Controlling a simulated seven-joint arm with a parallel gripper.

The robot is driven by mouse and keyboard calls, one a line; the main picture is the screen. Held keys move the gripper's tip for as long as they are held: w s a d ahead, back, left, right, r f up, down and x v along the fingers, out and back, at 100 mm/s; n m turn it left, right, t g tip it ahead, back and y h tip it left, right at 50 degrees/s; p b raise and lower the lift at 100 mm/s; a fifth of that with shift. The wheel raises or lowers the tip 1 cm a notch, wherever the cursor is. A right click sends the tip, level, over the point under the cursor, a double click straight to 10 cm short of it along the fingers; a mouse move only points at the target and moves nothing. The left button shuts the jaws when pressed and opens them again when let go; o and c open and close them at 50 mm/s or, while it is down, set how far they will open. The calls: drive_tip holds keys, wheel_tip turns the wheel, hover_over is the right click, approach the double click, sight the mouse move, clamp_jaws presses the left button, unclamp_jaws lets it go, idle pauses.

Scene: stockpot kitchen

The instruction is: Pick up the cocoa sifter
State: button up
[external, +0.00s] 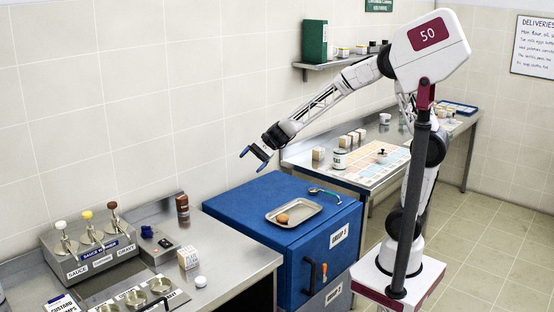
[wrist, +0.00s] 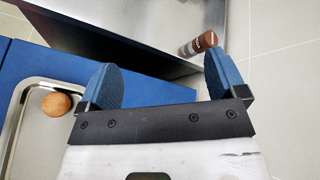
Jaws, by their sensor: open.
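A small brown-topped cylinder (external: 182,203), which looks like the cocoa sifter, stands on the steel counter near the wall, left of the blue cabinet. The same cylinder (wrist: 198,44) appears in the wrist view with a brown cap and a silvery body, its label too small to read. In that view it is beyond my fingers, close to the right finger's tip but clearly farther away. My gripper (external: 253,160) is open and empty, in the air above the back left of the blue cabinet. Its two blue fingers (wrist: 160,78) are spread wide.
The blue cabinet (external: 255,207) bears a metal tray (external: 312,204) with a brown egg-like thing (external: 282,218) and a spoon-like utensil (external: 325,193). On the left counter are a sauce pump unit (external: 92,258), a scale-like device (external: 158,244), a small box (external: 188,258) and a white jar (external: 200,282).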

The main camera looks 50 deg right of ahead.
drive_tip(key=w+a+f+m+t+y, duration=0.25)
drive_tip(key=w+a+f+m, duration=0.4)
drive_tip(key=w+a, duration=0.35)
drive_tip(key=m+t+y, duration=0.1)
drive_tip(key=m+t, duration=0.4)
drive_tip(key=m, duration=0.1)
approach(181, 196)
drive_tip(key=a, duration=0.2)
drive_tip(key=shift+w+f, duration=0.1)
drive_tip(key=shift+w, duration=0.25)
drive_tip(key=shift+x, duration=1.25)
drive_tip(key=shift+g, duration=0.25)
drive_tip(key=shift+x, duration=2.6)
